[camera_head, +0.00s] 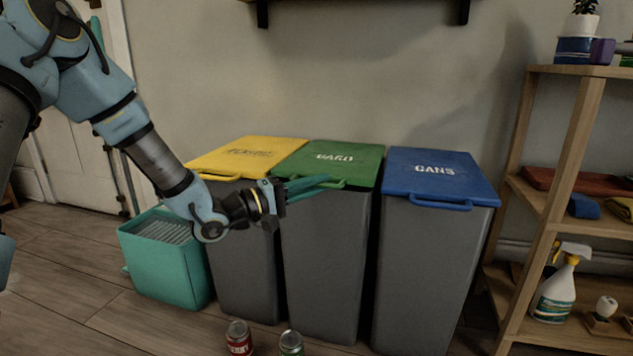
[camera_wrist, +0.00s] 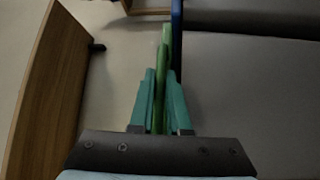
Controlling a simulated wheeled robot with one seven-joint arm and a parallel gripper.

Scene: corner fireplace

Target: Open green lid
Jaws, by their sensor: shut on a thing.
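The green lid (camera_head: 335,157) lies flat and closed on the middle grey bin (camera_head: 325,255), its green handle (camera_head: 357,185) jutting from the front edge. My gripper (camera_head: 325,181) reaches in from the left, with its teal fingers at this handle. In the wrist view, the fingers (camera_wrist: 162,76) are shut on the green handle, which shows as a green strip (camera_wrist: 164,50) between and beyond them. The fingers hide part of the handle in the head view.
A yellow-lidded bin (camera_head: 245,158) stands close on the left and a blue-lidded bin (camera_head: 435,168) on the right. A teal crate (camera_head: 165,270) is at the left. Two cans (camera_head: 239,338) stand on the floor in front. A wooden shelf (camera_head: 560,165) is at the right.

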